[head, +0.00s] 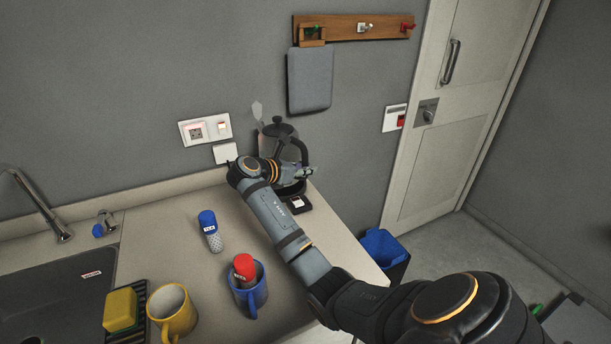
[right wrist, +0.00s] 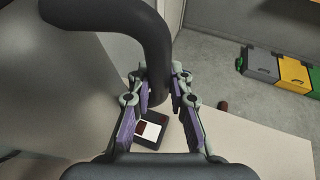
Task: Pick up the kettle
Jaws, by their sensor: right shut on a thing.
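The kettle (head: 277,133) is dark grey with a black lid knob and a black curved handle. It stands at the far right corner of the counter, by the wall, partly hidden behind my right arm. My right gripper (head: 311,172) is at the kettle's handle side. In the right wrist view the black handle (right wrist: 153,45) curves down between the two fingers of my right gripper (right wrist: 161,90), which are shut on its lower end. I cannot tell whether the kettle is off its base. My left gripper is not in view.
A small black box with a white label (head: 298,203) lies on the counter near the kettle. A blue bin (head: 383,247) is beyond the counter edge.

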